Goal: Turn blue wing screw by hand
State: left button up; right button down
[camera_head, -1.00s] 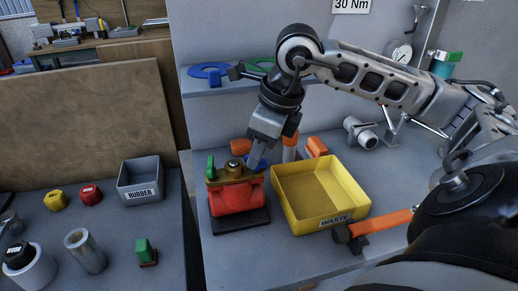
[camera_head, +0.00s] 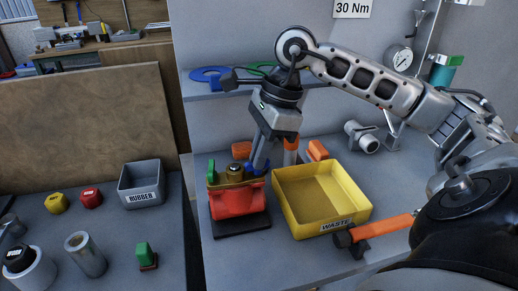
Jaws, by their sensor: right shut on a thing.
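The blue wing screw (camera_head: 251,170) sits at the right side of the red valve body (camera_head: 238,201), which has a brass-coloured top and stands on a dark base plate. My right gripper (camera_head: 260,163) reaches down from above with its fingers at the blue wing screw and is shut on it. The fingers hide part of the screw. A green wing screw (camera_head: 212,172) stands upright at the left of the same body. My left gripper is not in view.
The yellow waste tray (camera_head: 348,212) stands close to the right of the valve. An orange-handled tool (camera_head: 385,227) lies in front of it. A shelf with blue and green rings (camera_head: 211,75) is behind. The grey rubber bin (camera_head: 141,183) stands on the left bench.

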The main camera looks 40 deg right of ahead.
jog(key=shift+r+n+g, duration=0.15)
jog(key=shift+n+g, duration=0.15)
jog(key=shift+n, duration=0.6)
jog(key=c, duration=1.8)
grip_release()
jog(key=shift+n, duration=0.4)
jog(key=o, duration=0.3)
notch_tip(320, 180, up, 6)
jog(key=p, duration=0.5)
